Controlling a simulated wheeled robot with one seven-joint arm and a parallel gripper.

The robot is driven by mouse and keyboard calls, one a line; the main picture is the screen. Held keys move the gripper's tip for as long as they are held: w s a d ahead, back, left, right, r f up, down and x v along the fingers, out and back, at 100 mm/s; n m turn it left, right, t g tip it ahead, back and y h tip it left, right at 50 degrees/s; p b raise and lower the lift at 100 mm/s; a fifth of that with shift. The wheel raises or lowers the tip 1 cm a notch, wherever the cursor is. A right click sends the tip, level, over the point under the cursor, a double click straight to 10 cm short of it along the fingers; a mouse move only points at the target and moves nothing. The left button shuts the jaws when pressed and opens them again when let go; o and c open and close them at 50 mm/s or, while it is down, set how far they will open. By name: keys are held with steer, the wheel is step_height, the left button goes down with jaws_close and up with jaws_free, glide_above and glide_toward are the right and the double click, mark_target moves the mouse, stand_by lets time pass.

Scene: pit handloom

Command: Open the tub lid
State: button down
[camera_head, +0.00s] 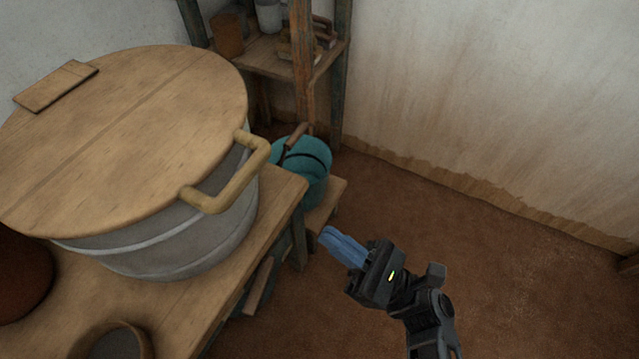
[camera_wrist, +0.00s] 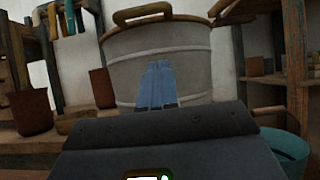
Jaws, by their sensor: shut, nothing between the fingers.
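The tub (camera_head: 180,245) is a large grey metal vessel standing on a wooden bench. Its round wooden lid (camera_head: 130,130) lies over the top, with a tan bar handle (camera_head: 232,182) on the side facing my gripper and a small wooden block at its far left. The lid looks closed or nearly so. In the wrist view the tub (camera_wrist: 190,62) stands straight ahead, with the handle (camera_wrist: 142,14) at the top edge. My gripper (camera_head: 327,236), with blue fingers, is shut and empty, to the right of the tub and apart from it. The fingertips also show in the wrist view (camera_wrist: 157,66).
The wooden bench (camera_head: 275,215) ends just right of the tub. A teal bucket (camera_head: 308,165) stands behind it, near a shelf (camera_head: 330,60) with pots. Brown pots (camera_wrist: 103,88) stand beside the tub. The floor (camera_head: 500,280) at right is clear up to the wall.

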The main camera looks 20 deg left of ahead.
steer(key=s+d+r+x, duration=0.1)
steer(key=r+x, duration=0.1)
steer(key=x, duration=1)
steer(key=shift+w+r, duration=0.4)
steer(key=shift+w, duration=0.05)
